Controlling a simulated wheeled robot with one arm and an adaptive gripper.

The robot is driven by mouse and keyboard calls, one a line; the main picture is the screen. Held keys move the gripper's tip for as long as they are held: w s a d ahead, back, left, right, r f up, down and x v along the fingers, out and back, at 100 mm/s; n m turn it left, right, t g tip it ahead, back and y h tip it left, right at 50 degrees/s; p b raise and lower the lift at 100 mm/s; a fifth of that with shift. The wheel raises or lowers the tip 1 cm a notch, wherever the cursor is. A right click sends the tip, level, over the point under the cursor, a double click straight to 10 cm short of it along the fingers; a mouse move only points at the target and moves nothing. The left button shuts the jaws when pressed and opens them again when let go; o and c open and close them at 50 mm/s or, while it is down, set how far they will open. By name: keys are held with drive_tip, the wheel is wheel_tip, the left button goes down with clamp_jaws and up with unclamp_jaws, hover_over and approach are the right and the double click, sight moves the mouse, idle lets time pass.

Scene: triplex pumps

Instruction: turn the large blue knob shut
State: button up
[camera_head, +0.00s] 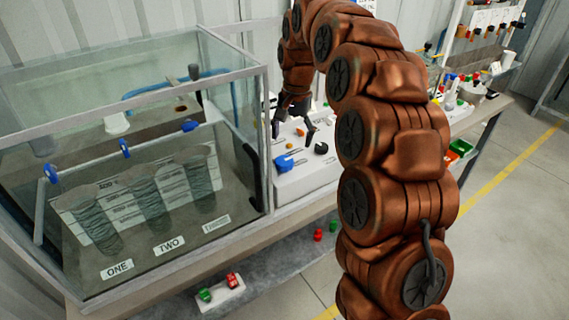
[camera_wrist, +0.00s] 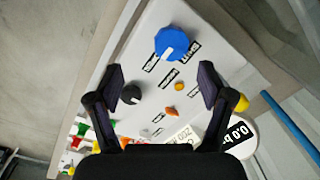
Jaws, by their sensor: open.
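The large blue knob (camera_head: 285,162) sits on the front of a white control panel (camera_head: 306,178). In the wrist view the blue knob (camera_wrist: 171,43) is at the top centre, with a white mark on its face. My gripper (camera_head: 293,130) hangs over the panel, behind the blue knob in the head view. In the wrist view my gripper (camera_wrist: 160,75) has its two fingers wide apart with nothing between them. The blue knob lies beyond the fingertips there, apart from them.
A black knob (camera_wrist: 131,94), a small orange knob (camera_wrist: 170,112), a yellow knob (camera_wrist: 242,102) and a round gauge reading 0.0 (camera_wrist: 238,132) are close by. A glass tank (camera_head: 130,150) stands left of the panel. Small valves (camera_head: 231,281) lie on the lower shelf.

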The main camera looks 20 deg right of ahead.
sight(284, 161)
drive_tip(key=shift+w+a+f+h+p, duration=0.15)
drive_tip(key=shift+w+a+f+h, duration=0.1)
drive_tip(key=shift+w+a, duration=0.2)
drive_tip(key=shift+w+a+f+h+p, duration=0.15)
drive_tip(key=shift+w+a+f, duration=0.15)
drive_tip(key=shift+w, duration=0.2)
drive_tip(key=shift+f+p, duration=1.15)
drive_tip(key=shift+f, duration=2.75)
drive_tip(key=c, duration=1.2)
drive_tip(key=shift+o, duration=0.2)
